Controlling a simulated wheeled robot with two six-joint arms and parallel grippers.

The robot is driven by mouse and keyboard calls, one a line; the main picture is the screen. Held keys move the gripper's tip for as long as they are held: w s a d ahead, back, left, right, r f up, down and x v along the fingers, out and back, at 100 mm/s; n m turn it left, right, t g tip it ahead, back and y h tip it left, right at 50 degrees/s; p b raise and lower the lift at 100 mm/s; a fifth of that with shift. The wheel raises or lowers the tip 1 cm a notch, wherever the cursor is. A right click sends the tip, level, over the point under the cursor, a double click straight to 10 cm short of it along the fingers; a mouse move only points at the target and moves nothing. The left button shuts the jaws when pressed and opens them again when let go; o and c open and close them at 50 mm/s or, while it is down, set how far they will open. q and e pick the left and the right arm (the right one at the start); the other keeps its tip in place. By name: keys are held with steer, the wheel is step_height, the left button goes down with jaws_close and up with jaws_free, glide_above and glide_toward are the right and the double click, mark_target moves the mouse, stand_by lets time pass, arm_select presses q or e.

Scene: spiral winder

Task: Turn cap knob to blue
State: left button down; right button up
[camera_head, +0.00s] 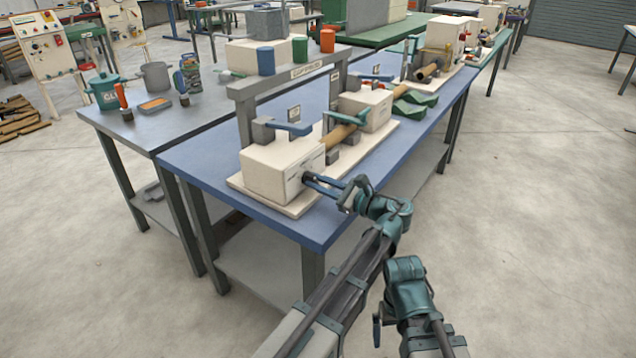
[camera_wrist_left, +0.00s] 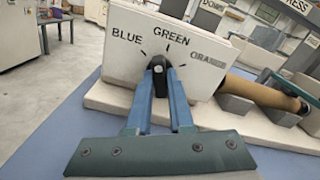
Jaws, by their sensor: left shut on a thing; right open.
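The cap knob (camera_wrist_left: 158,67) is a small dark knob on the front of a white box (camera_wrist_left: 195,62). The words BLUE, GREEN and ORANGE run left to right above it, each with a tick mark. The knob's tip points up, near the gap between the BLUE and GREEN ticks; its exact setting is hard to tell. My left gripper (camera_wrist_left: 161,74) is shut on the knob, its blue fingers on either side. In the head view the same box (camera_head: 282,170) stands at the bench's near end, with my left gripper (camera_head: 310,178) at its face. My right gripper (camera_head: 378,322) hangs low, away from the bench.
Blue (camera_head: 265,61), green (camera_head: 300,49) and orange (camera_head: 327,41) caps stand on a grey frame over the machine. A brown tube (camera_head: 338,136) lies behind the box. A blue-topped bench (camera_head: 225,206) carries the machine. Open floor lies to the right.

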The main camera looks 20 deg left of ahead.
arm_select(q)
steer(key=shift+n, duration=0.4)
steer(key=n, duration=0.2)
steer(key=shift+n, duration=2.2)
steer(key=c, duration=0.8)
jaws_free()
